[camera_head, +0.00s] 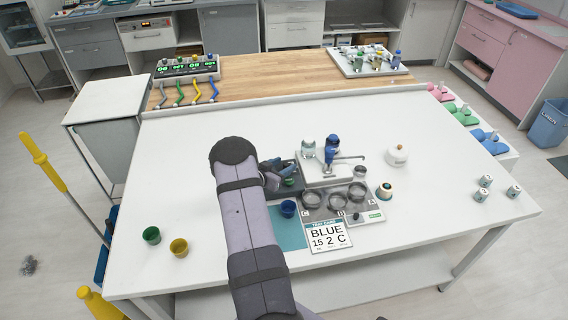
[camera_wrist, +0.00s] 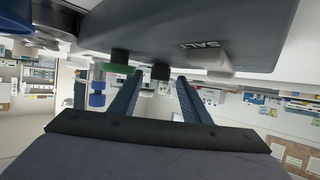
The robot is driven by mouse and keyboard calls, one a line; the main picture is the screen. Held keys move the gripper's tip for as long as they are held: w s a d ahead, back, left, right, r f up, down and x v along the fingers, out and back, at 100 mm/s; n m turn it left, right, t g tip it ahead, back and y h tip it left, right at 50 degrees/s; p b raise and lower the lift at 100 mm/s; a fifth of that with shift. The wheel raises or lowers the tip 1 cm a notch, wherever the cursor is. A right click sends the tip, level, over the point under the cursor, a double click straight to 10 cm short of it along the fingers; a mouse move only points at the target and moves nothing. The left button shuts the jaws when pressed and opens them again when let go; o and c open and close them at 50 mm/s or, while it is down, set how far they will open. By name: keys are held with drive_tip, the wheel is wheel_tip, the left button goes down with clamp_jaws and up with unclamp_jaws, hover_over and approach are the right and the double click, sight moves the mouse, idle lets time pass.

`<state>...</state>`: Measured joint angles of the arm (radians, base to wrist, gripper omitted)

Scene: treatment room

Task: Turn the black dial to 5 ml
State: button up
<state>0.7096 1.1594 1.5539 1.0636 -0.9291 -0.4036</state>
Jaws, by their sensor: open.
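The black dial (camera_wrist: 160,73) is a small dark knob on the grey dispenser body (camera_wrist: 210,30) in the wrist view, beside a green knob (camera_wrist: 118,70). My gripper (camera_wrist: 161,84) is open, and its two blue-grey fingers point at the dial, one to each side of it in the picture. I cannot tell whether they touch it. No scale reading shows on the dial. In the head view my gripper (camera_head: 272,172) is at the left side of the white dispenser (camera_head: 325,171), and the dial is hidden there. A green knob (camera_head: 289,182) shows just beside the gripper.
Bottles, one blue (camera_head: 332,146), stand on the dispenser. In front are a holder with dark rings (camera_head: 335,198), a card reading BLUE 15 2 C (camera_head: 327,237) and a blue cup (camera_head: 288,208). Green (camera_head: 152,235) and yellow (camera_head: 179,247) cups stand left.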

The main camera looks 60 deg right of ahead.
drive_tip(key=shift+d+f, duration=0.15)
drive_tip(key=shift+d, duration=0.3)
drive_tip(key=c, duration=1)
drive_tip(key=shift+c, duration=0.2)
drive_tip(key=shift+s, duration=0.1)
drive_tip(key=shift+s+d+n+t+b, duration=0.15)
drive_tip(key=shift+n+t+b, duration=0.4)
drive_tip(key=shift+n+t, duration=0.35)
drive_tip(key=shift+s+n+t+b, duration=0.1)
drive_tip(key=shift+n+t+b, duration=0.55)
drive_tip(key=shift+t, duration=0.35)
drive_tip(key=shift+n+t+y+b, duration=0.4)
drive_tip(key=shift+n+t, duration=0.15)
drive_tip(key=shift+t, duration=0.05)
